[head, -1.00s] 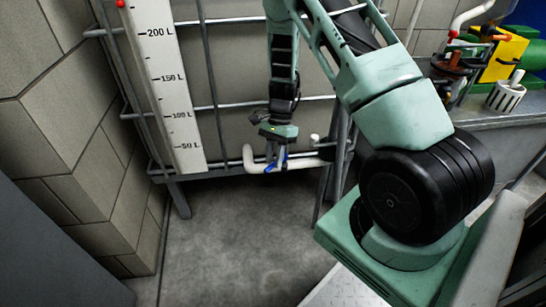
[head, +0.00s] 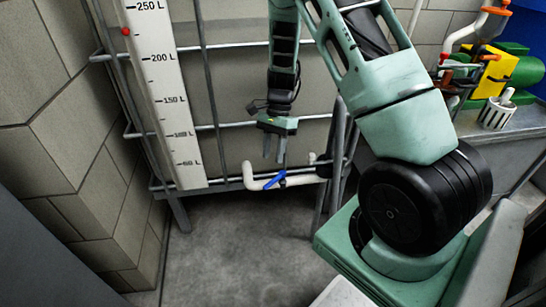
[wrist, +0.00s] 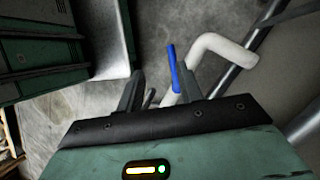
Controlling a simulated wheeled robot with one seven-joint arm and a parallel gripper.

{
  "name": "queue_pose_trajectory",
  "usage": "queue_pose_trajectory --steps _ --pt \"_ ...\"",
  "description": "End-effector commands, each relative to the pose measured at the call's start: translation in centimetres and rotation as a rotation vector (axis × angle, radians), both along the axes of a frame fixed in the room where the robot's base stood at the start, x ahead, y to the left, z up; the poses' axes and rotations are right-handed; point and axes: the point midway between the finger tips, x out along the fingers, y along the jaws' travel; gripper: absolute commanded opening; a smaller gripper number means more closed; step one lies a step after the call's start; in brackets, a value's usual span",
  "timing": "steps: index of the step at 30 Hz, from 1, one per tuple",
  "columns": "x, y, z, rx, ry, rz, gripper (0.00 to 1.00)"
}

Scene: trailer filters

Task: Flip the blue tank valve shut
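The blue valve handle (head: 275,180) sits on a white pipe (head: 303,180) low at the front of the caged tank (head: 235,95). In the head view the handle slants across the pipe, its right end higher. My gripper (head: 274,158) hangs above the handle, fingers pointing down, apart and empty. In the wrist view the blue handle (wrist: 173,68) shows as a narrow upright bar beyond the gap between my open fingertips (wrist: 162,82), nearer the right finger. The pipe's bend (wrist: 215,45) lies to its right. The valve body is partly hidden.
Metal cage bars (head: 208,90) run behind my gripper. A bench (head: 490,128) with a green and yellow pump (head: 497,70) is at right. The floor (head: 235,250) below is clear.

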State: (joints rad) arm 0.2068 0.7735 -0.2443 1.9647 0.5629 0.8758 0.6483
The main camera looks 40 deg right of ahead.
Motion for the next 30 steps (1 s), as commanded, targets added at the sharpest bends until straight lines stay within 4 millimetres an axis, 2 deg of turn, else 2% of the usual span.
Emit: queue_pose_trajectory --steps 9,10,12,14,16,20,22,27,30 --pt "0.0 0.0 0.4 0.001 0.0 -0.001 0.37" --pt "0.0 0.0 0.4 0.001 0.0 -0.001 0.34" --pt "0.0 0.0 0.5 0.0 -0.001 0.01 0.14" --pt "-0.1 0.0 0.6 -0.003 -0.007 0.047 0.0" --pt "-0.2 0.1 0.7 -0.009 -0.021 0.143 0.0" --pt "-0.2 0.1 1.1 -0.019 -0.076 0.468 0.0" --pt "0.1 0.1 1.3 -0.019 -0.117 0.691 0.0" --pt "1.8 0.8 1.6 0.004 -0.226 1.225 0.0" --pt "2.8 1.4 1.6 0.018 -0.276 1.447 0.0"
